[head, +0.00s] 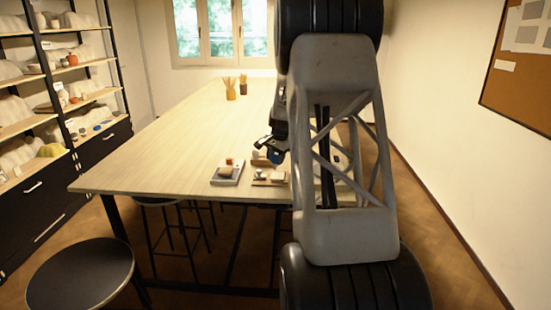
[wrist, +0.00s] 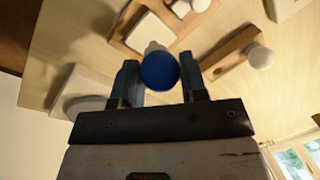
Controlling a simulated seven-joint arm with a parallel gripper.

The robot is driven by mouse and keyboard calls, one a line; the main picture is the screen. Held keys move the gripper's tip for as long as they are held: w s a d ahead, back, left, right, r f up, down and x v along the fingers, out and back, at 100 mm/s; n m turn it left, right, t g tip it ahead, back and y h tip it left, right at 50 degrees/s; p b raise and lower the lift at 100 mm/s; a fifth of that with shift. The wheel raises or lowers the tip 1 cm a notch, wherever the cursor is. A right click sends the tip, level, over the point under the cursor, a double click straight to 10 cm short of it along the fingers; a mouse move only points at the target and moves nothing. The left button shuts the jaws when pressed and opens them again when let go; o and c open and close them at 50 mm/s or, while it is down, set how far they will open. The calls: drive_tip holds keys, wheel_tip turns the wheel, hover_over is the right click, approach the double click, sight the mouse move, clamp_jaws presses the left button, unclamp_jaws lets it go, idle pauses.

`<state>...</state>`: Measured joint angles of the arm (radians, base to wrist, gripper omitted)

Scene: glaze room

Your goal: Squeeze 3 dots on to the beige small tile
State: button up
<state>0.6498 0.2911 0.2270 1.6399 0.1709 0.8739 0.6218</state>
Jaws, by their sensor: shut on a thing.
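My gripper (wrist: 159,64) is shut on a round blue bulb (wrist: 160,72). A pale tip shows just beyond the bulb in the wrist view; the rest of what is held is hidden. In the head view my gripper (head: 274,147) is over the near end of the table. A pale, squarish tile (wrist: 152,36) lies on a wooden board (wrist: 117,37) beyond the bulb. The board also shows in the head view (head: 269,184). I cannot tell for sure whether this tile is the beige small one. No dots can be made out on it.
A grey slab (head: 226,180) with a small orange-brown cup (head: 228,162) stands left of the board. A wooden block (wrist: 229,52) with a white ball (wrist: 260,57) lies to the right in the wrist view. Brush jars (head: 231,94) stand farther back; the table's left side is clear.

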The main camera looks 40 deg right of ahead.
wheel_tip(320, 180, up, 4)
drive_tip(key=t, duration=0.2)
hover_over(223, 171)
idle(0.3)
drive_tip(key=shift+f, duration=0.15)
drive_tip(key=shift+f, duration=1.9)
drive_tip(key=shift+o, duration=0.2)
drive_tip(key=shift+f, duration=0.45)
drive_tip(key=c, duration=0.4)
